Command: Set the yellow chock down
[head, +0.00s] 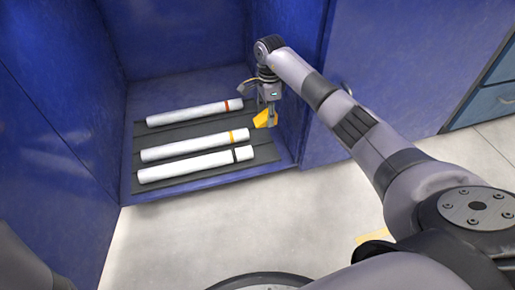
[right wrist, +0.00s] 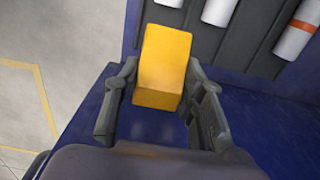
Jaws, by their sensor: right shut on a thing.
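The yellow chock (head: 261,120) is a wedge-shaped block at the right end of the pipe bed. My right gripper (head: 270,115) is shut on it near the blue side wall. In the right wrist view the chock (right wrist: 164,62) sits between the two fingers, over the blue floor strip beside the dark bed. I cannot tell whether its underside touches the floor. My left gripper is not in view.
Three white pipes lie on the dark ribbed bed (head: 200,128): one with an orange-red band (head: 190,113), one with a yellow band (head: 190,146), one with a black band (head: 190,166). Blue walls (head: 55,120) enclose the bay. Pale floor (head: 215,225) lies clear in front.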

